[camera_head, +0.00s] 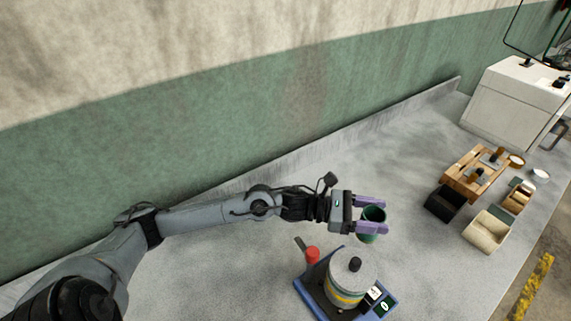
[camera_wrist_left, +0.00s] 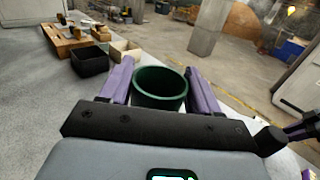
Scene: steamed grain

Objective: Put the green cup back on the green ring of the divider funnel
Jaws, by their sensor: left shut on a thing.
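The green cup (camera_head: 371,224) is held above the grey counter, between the two purple fingers of my left gripper (camera_head: 371,215). The left gripper is shut on it, one finger on each side. In the left wrist view the cup (camera_wrist_left: 160,88) shows its open rim and dark inside, between the fingers (camera_wrist_left: 160,85). I cannot make out a divider funnel or a green ring in either view. Black and purple parts, probably of my right gripper (camera_wrist_left: 303,130), show at the right edge of the left wrist view; their opening cannot be told.
A black bin (camera_head: 445,202), a beige bin (camera_head: 487,231) and a wooden rack (camera_head: 462,180) stand right. A white cabinet (camera_head: 510,105) stands behind.

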